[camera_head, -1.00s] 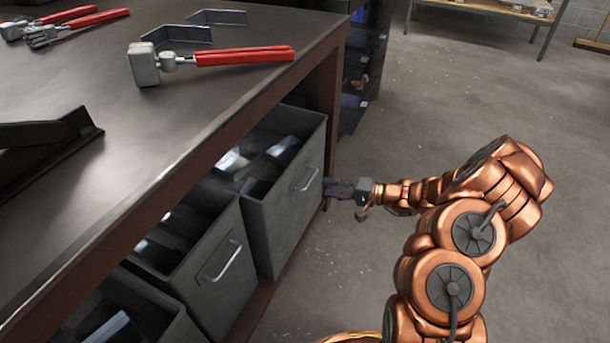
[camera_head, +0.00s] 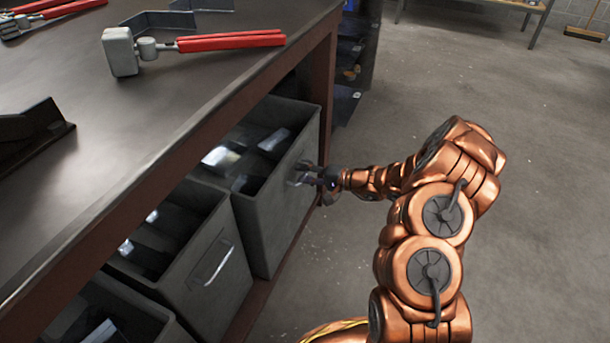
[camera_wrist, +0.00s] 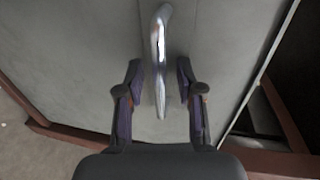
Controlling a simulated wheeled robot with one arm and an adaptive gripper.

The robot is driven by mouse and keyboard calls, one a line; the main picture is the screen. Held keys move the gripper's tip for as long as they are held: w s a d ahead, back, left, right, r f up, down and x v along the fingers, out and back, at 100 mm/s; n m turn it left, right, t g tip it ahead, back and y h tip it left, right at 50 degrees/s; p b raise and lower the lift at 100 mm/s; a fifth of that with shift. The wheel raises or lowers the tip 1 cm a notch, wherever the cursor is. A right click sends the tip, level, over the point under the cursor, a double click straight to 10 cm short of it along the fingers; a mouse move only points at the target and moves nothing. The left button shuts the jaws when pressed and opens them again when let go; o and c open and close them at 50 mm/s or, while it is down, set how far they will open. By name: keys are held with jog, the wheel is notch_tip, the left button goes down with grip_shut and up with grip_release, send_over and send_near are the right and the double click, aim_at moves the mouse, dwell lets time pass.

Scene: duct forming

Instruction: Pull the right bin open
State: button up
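The right bin (camera_head: 266,225) is a grey open-topped box on the shelf under the workbench, with dark and shiny pieces inside. Its front fills much of the wrist view (camera_wrist: 220,50). Its silver bar handle (camera_wrist: 160,50) runs up and down in the wrist view. My gripper (camera_wrist: 157,75) is open, with one finger on each side of the handle's lower part and a gap on both sides. In the head view my gripper (camera_head: 308,177) is at the bin's front and covers most of the handle.
The middle bin (camera_head: 200,285) with its own handle and a left bin (camera_head: 135,310) stand beside it. The workbench (camera_head: 200,85) above carries a red-handled tool (camera_head: 215,43). A dark rack (camera_head: 350,70) stands behind the bench's end. The floor (camera_head: 540,200) at the right is clear.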

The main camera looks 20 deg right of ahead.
grip_shut()
dwell(0.3)
dwell(0.4)
